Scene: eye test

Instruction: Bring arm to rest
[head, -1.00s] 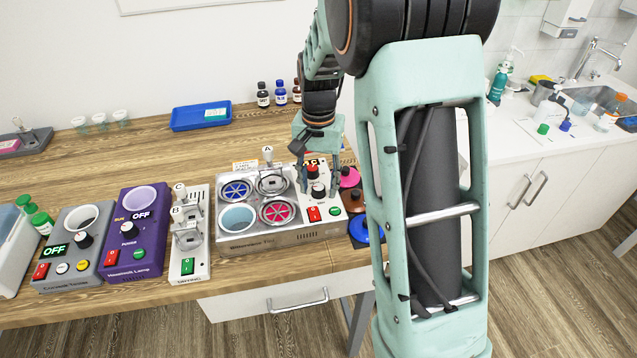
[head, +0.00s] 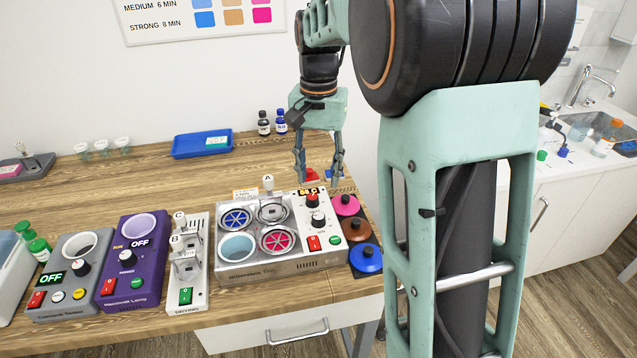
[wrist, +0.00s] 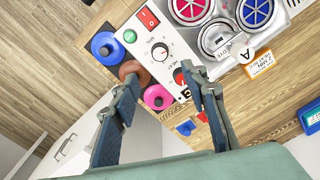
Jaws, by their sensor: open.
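My gripper (head: 320,172) is open and empty in the head view. It hangs in the air above the back right part of the device with four round wells (head: 262,262). In the wrist view my gripper (wrist: 165,88) has its fingers spread, with the device's control panel (wrist: 158,48) and its knobs in view beyond them. The upper part of my arm covers the right middle of the head view.
Pink, brown and blue lids (head: 366,258) stand in a row right of the device. A purple lamp unit (head: 133,258), a grey unit (head: 68,272) and a drying rack (head: 187,265) are to the left. A blue tray (head: 202,144) and dark bottles (head: 264,123) stand behind.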

